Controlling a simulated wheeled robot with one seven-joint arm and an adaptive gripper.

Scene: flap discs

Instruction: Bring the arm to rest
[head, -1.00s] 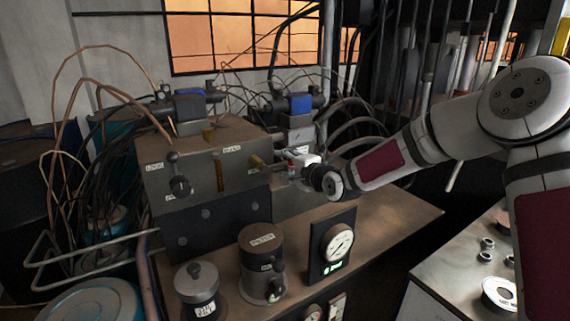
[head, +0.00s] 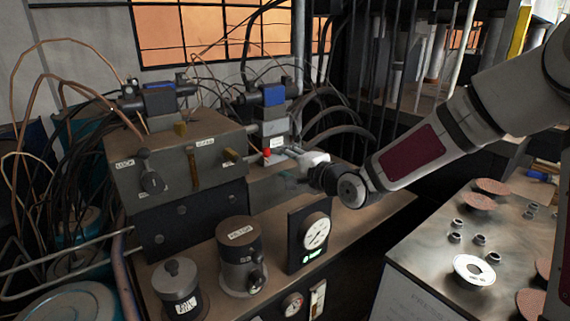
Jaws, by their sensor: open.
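My gripper (head: 282,158) is at the end of my arm, which reaches in from the right of the head view. It hangs over the brown bench, at the right side of the grey machine block (head: 178,160). Its fingers are small and partly hidden against the machine. The jaws look open, and I see nothing held between them. A small red knob (head: 267,153) shows beside the fingers. I cannot tell whether the fingers touch the machine. Several reddish-brown flap discs (head: 479,202) lie on the metal table at the right, well apart from my gripper.
The brown bench (head: 375,212) carries a dial gauge (head: 316,232), a dark cylinder (head: 240,255) and a smaller lidded canister (head: 180,288) in front. Cables and hoses crowd the left and back.

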